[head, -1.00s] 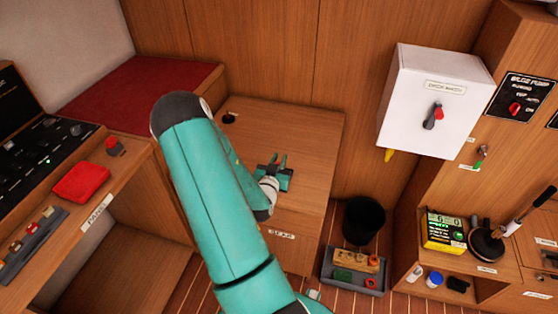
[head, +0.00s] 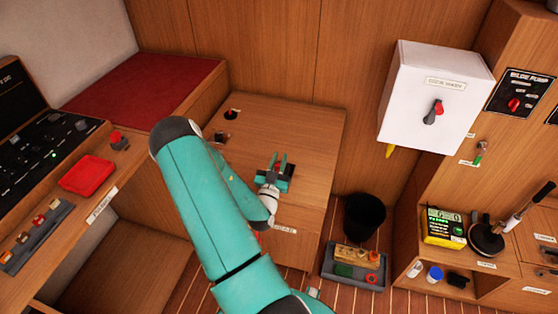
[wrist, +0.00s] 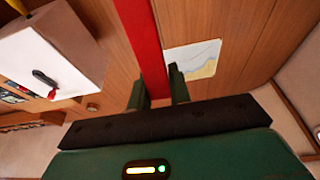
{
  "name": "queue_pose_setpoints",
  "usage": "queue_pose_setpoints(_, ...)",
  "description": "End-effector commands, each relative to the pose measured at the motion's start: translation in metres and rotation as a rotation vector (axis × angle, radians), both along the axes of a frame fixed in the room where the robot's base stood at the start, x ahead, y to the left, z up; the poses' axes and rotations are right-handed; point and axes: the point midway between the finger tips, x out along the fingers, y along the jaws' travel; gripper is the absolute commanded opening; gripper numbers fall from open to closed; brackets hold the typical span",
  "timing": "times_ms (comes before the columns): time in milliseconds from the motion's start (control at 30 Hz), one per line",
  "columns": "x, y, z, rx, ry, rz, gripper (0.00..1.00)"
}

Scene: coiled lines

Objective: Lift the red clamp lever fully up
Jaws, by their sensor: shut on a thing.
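The red clamp lever (wrist: 147,45) is a long red bar in the wrist view. It runs from the top edge down between the two fingers. My gripper (wrist: 158,88) is shut on it. In the head view my gripper (head: 278,161) is over the right part of the wooden locker top, at the end of my teal arm. The lever cannot be made out in the head view. Its pivot and clamp base are not visible in the wrist view.
A white box with a rotary switch (head: 436,95) hangs at the right. A black bucket (head: 364,217) and a grey tray (head: 341,277) stand on the floor. A console with a red tray (head: 88,175) is at the left. The locker top's back right (head: 310,118) is clear.

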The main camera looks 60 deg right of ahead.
Motion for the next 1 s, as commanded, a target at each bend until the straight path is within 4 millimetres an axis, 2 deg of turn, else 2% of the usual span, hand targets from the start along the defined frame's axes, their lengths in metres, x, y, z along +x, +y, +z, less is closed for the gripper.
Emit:
queue_pose_setpoints(267, 0.000, -0.002, -0.001, 0.002, 0.000, 0.000, 0.00)
queue_pose_setpoints(300, 0.000, -0.003, -0.001, 0.002, 0.000, 0.000, 0.25)
queue_pose_setpoints(400, 0.000, -0.003, -0.001, 0.002, 0.000, 0.000, 0.42)
queue_pose_setpoints(767, 0.000, 0.003, -0.002, 0.002, 0.001, 0.001, 0.42)
queue_pose_setpoints(867, -0.001, 0.014, -0.006, 0.004, 0.002, 0.003, 0.42)
queue_pose_setpoints(1000, -0.006, 0.040, -0.015, 0.005, 0.005, 0.002, 0.42)
